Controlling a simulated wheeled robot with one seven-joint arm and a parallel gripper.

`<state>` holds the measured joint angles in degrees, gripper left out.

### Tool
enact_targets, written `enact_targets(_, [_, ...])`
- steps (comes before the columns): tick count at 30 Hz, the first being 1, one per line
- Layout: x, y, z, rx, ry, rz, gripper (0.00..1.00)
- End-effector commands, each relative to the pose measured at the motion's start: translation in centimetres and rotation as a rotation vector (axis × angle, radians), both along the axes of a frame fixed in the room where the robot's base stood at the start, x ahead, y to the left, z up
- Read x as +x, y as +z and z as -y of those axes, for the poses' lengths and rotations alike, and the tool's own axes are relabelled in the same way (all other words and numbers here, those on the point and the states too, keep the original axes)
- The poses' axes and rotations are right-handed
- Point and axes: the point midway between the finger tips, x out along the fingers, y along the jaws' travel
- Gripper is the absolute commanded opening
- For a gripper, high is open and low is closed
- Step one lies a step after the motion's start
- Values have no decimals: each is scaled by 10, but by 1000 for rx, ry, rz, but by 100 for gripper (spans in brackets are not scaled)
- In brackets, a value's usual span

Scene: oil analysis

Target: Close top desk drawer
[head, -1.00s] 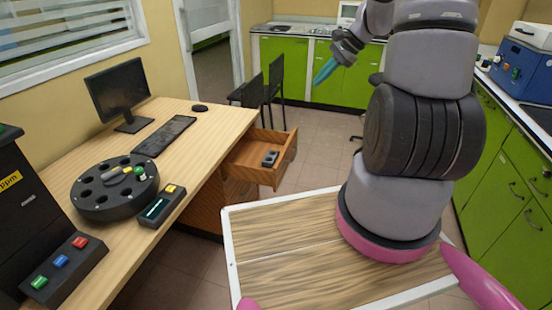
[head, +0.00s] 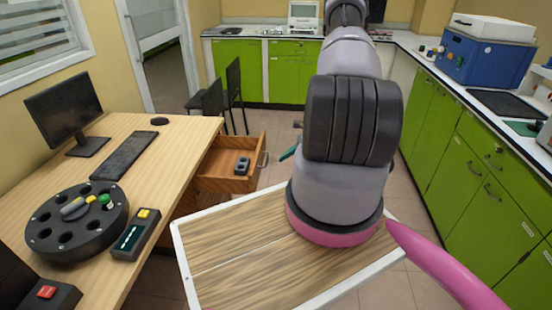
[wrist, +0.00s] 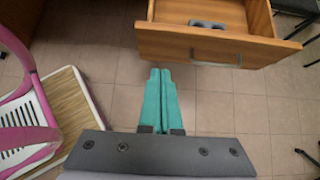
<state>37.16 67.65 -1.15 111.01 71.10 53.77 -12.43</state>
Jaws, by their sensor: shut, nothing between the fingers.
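The top desk drawer (head: 229,183) is wooden and pulled out from the right side of the desk, with a dark object (head: 242,166) lying inside. In the wrist view the drawer front (wrist: 204,46) is at the top, with a metal handle. My gripper (wrist: 160,72) has teal fingers pressed together with nothing between them. It points toward the drawer front, near its lower left, and appears apart from it. In the head view only a bit of the teal fingers (head: 288,153) shows to the right of the drawer; my arm hides the rest.
The desk (head: 165,150) holds a monitor (head: 64,106), a keyboard (head: 124,156) and a round black sample carousel (head: 77,222). Black chairs (head: 212,102) stand behind the drawer. Green cabinets (head: 480,180) line the right side. Open tiled floor lies in front of the drawer.

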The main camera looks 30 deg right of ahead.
Motion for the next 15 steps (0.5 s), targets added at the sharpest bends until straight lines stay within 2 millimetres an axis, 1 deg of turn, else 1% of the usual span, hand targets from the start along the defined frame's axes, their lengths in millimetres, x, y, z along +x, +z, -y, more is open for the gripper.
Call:
enact_targets(1, [3,-8,-8,3,4,-2,0])
enact_targets(11, [31,-57,-49,2,4,-1,0])
enact_targets(15, [44,-56,-67,1,6,1,0])
